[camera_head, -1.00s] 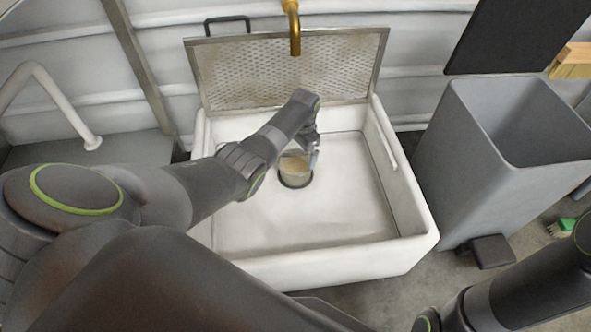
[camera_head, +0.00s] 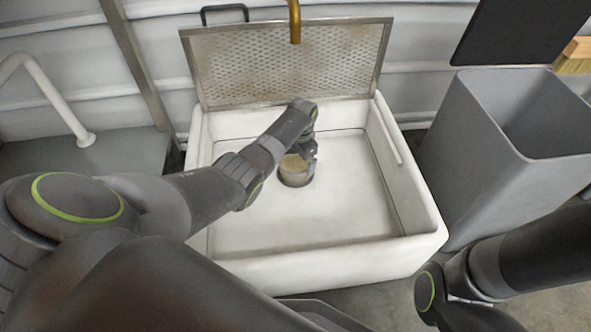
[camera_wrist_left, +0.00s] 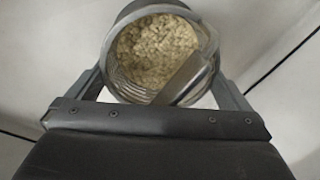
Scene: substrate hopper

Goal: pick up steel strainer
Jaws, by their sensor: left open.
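The steel strainer (camera_head: 294,174) is a small round metal cup in the white sink (camera_head: 330,262), filled with pale beige granules. It stands on the sink floor, over or beside a dark ring that may be the drain. In the left wrist view the strainer (camera_wrist_left: 116,72) is seen from above, between the fingers of my left gripper (camera_wrist_left: 162,90). My right gripper is out of view.
A perforated metal panel (camera_head: 290,65) stands upright at the sink's back, with a brass tap (camera_head: 295,22) above. A tall grey bin (camera_head: 480,170) stands right of the sink. A white bent pipe (camera_head: 50,90) is at left. The sink floor's right side is clear.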

